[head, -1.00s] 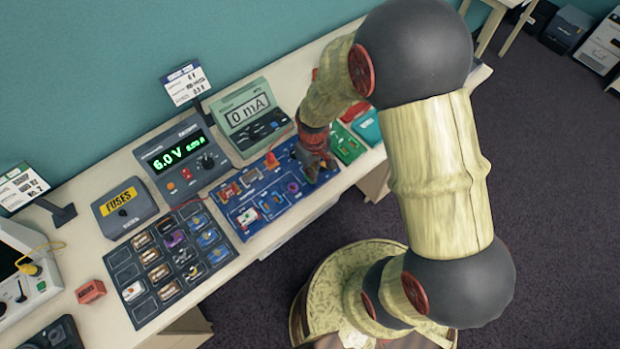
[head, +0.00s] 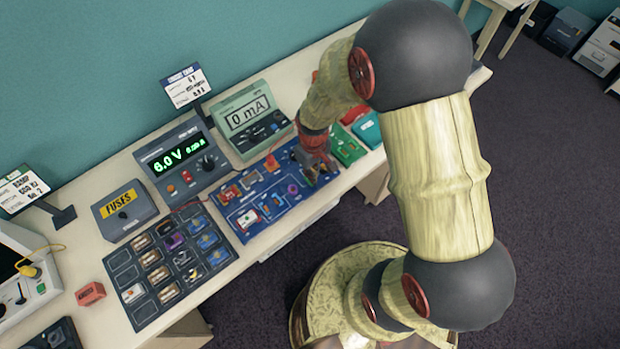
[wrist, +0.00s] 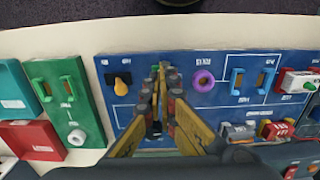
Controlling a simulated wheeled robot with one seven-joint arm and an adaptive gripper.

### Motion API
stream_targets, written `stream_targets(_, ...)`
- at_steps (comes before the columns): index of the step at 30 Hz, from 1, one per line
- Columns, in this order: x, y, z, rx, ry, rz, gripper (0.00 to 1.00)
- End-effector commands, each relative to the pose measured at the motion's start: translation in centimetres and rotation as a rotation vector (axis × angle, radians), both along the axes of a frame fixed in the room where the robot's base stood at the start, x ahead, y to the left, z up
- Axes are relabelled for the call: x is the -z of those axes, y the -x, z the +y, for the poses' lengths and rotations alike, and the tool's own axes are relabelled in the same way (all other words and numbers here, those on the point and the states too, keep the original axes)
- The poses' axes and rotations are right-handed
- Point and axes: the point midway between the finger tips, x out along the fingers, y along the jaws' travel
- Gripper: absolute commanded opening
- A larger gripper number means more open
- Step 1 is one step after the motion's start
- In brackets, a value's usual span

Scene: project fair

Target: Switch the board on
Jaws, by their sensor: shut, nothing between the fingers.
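The blue circuit board (head: 232,209) lies on the bench with several coloured parts and white printed lines. My gripper (head: 319,177) is over its right end, pointing down, and hides part of that end. In the wrist view my gripper (wrist: 160,75) is shut and empty, with its fingers over the board (wrist: 225,58). An orange-yellow lever-like part (wrist: 123,79) on a dark base is just left of the fingers. A purple ring (wrist: 203,81) is just right of them. I cannot tell whether the fingertips touch anything.
A meter (head: 249,117) behind the board reads 0 mA. A power supply (head: 180,160) reads 6.0 V. A fuse box (head: 124,210) and a dark parts tray (head: 140,270) are to the left. A green board (wrist: 68,105) and red box (wrist: 32,140) sit close beside the blue board.

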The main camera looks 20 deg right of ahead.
Motion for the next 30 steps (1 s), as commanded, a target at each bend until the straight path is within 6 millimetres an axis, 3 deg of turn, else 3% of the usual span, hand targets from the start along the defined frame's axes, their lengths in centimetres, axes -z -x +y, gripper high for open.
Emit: stream_targets(30, 0.89, 0.01, 0.00, 0.000, 0.000, 0.000, 0.00)
